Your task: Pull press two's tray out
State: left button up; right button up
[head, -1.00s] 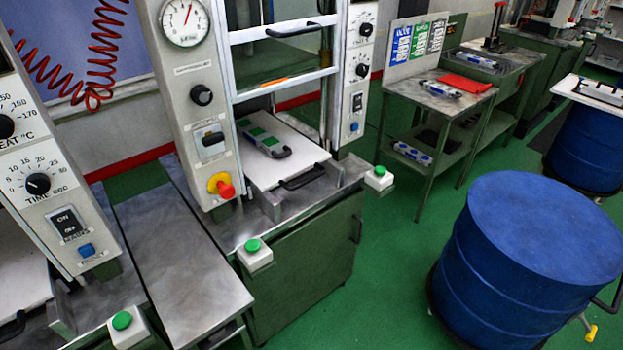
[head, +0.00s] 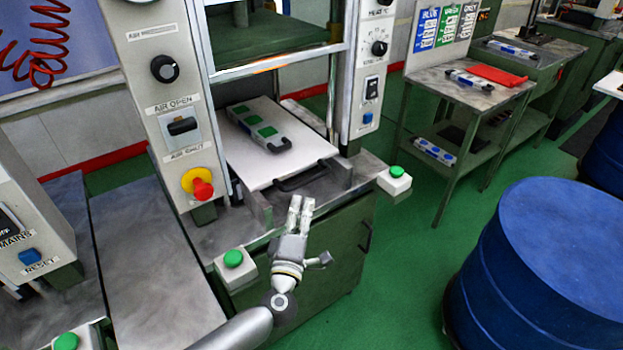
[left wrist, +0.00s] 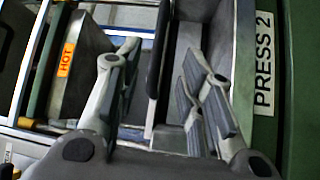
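Press two's tray (head: 238,155) is a white plate lying inside the press, with a dark bar handle (head: 302,178) on its front edge. A grey mould (head: 258,124) with green squares and a dark handle lies on the tray. My left gripper (head: 301,202) is just in front of and below the tray handle. In the left wrist view the fingers of my left gripper (left wrist: 160,88) stand apart, with a dark bar, apparently the tray handle (left wrist: 157,50), between and beyond them. I cannot tell whether they touch it. My right gripper is not in view.
A PRESS 2 label (left wrist: 263,65) is on the green cabinet. Green push buttons (head: 233,258) (head: 396,172) flank the press front. A red emergency knob (head: 202,188) is at left. A blue drum (head: 545,260) stands right, with green floor between. A side table (head: 470,92) is behind.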

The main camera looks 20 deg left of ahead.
aim_at(309, 178)
pick_arm(q)
jog(key=w, duration=0.3)
jog(key=w+r, duration=0.1)
jog(key=w, duration=0.2)
jog(key=w+a, duration=0.1)
jog(key=w, duration=0.3)
jog(key=shift+w+a+r, duration=0.1)
jog(key=shift+r, duration=0.1)
grip_shut()
